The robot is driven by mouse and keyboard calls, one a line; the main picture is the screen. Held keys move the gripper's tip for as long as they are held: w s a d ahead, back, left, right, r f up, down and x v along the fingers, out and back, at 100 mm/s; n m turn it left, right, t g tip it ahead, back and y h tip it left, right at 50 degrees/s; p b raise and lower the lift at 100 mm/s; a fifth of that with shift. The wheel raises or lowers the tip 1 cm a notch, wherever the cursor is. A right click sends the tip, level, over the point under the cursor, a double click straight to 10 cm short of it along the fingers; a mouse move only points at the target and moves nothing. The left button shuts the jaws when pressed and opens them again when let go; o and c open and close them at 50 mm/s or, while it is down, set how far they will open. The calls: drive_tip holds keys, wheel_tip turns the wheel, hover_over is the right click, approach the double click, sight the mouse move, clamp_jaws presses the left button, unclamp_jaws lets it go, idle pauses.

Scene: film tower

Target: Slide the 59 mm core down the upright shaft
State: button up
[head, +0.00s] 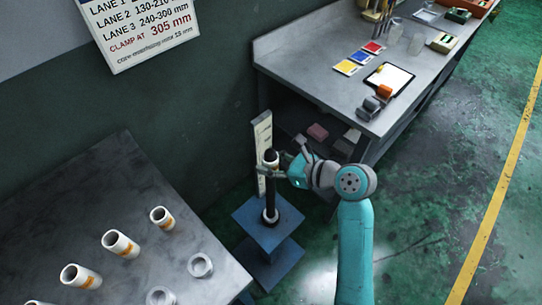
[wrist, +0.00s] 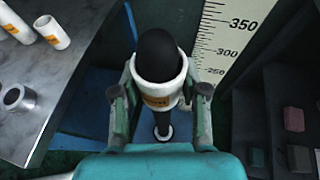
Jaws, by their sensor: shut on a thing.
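My gripper (head: 267,170) is shut on a white core with an orange label (wrist: 157,92), its fingers on either side of the core. In the wrist view the black upright shaft (wrist: 158,48) rises through the core, its rounded top standing above the core's rim. The core is around the upper part of the shaft. Below the core, the shaft (head: 271,195) runs down to a pale ring at its foot on a blue stand (head: 247,226). The label's print is too small to read, and the fingers partly hide the core.
A white measuring scale (head: 262,130) stands upright just behind the shaft; it also shows in the wrist view (wrist: 225,50). A grey table (head: 90,185) at left holds several white cores and metal rings. A metal bench (head: 310,70) with shelves stands at right.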

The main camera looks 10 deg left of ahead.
sight(271, 209)
drive_tip(key=shift+f, duration=14.1)
drive_tip(key=o, duration=1.2)
drive_tip(key=shift+c, duration=0.2)
drive_tip(key=shift+d, duration=0.1)
drive_tip(key=v, duration=1.2)
